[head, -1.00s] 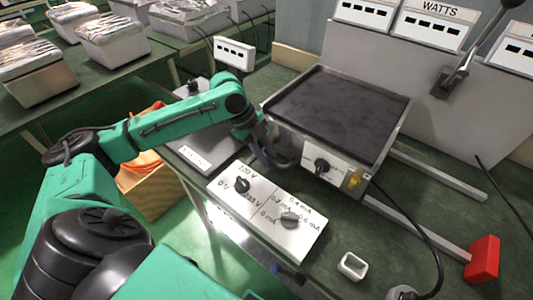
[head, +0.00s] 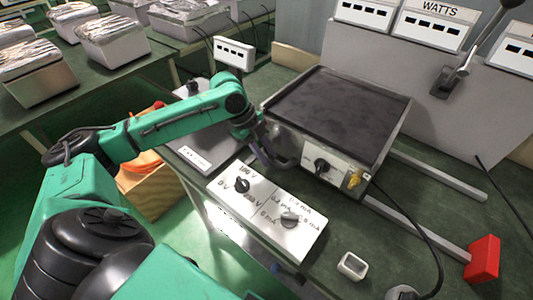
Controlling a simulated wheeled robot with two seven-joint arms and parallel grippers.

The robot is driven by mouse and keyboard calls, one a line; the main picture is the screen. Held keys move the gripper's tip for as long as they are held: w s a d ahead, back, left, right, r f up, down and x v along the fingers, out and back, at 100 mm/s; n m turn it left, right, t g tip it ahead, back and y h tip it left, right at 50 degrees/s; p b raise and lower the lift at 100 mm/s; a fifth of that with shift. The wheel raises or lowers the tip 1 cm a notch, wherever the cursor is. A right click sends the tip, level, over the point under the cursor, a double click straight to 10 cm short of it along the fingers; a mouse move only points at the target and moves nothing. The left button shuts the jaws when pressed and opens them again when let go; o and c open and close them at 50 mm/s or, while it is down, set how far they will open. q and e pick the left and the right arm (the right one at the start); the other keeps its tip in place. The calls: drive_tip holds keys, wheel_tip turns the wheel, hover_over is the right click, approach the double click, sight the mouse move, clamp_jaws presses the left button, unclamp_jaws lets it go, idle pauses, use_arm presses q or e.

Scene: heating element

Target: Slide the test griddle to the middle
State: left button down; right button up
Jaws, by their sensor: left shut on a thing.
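The test griddle (head: 342,108) is a metal box with a dark flat top, a front knob and a yellow part at its front right corner. It sits on the green bench, at the left ends of two metal rails. My left gripper (head: 272,152) is low against the griddle's front left side, shut on the griddle there. My arm partly hides the fingers, so the exact spot they hold is unclear. My right gripper is not in view.
Two rails (head: 437,174) run right from the griddle toward a red block (head: 483,259). A white dial panel (head: 267,212) lies in front. A lever (head: 462,70) stands behind.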

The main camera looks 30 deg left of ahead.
sight(287, 170)
use_arm(q)
drive_tip(key=d+p, duration=0.1)
drive_tip(key=d, duration=0.2)
drive_tip(key=s+d+p, duration=0.1)
drive_tip(key=d+p, duration=0.1)
drive_tip(key=d, duration=0.1)
drive_tip(key=shift+s+r, duration=0.1)
drive_tip(key=shift+r, duration=0.1)
drive_tip(key=d, duration=0.2)
drive_tip(key=d+p, duration=0.1)
drive_tip(key=d, duration=0.2)
drive_tip(key=d+p, duration=0.1)
drive_tip(key=d, duration=0.2)
drive_tip(key=shift+s+f, duration=0.25)
drive_tip(key=shift+s, duration=0.15)
drive_tip(key=shift+a, duration=0.1)
drive_tip(key=c, duration=0.7)
unclamp_jaws()
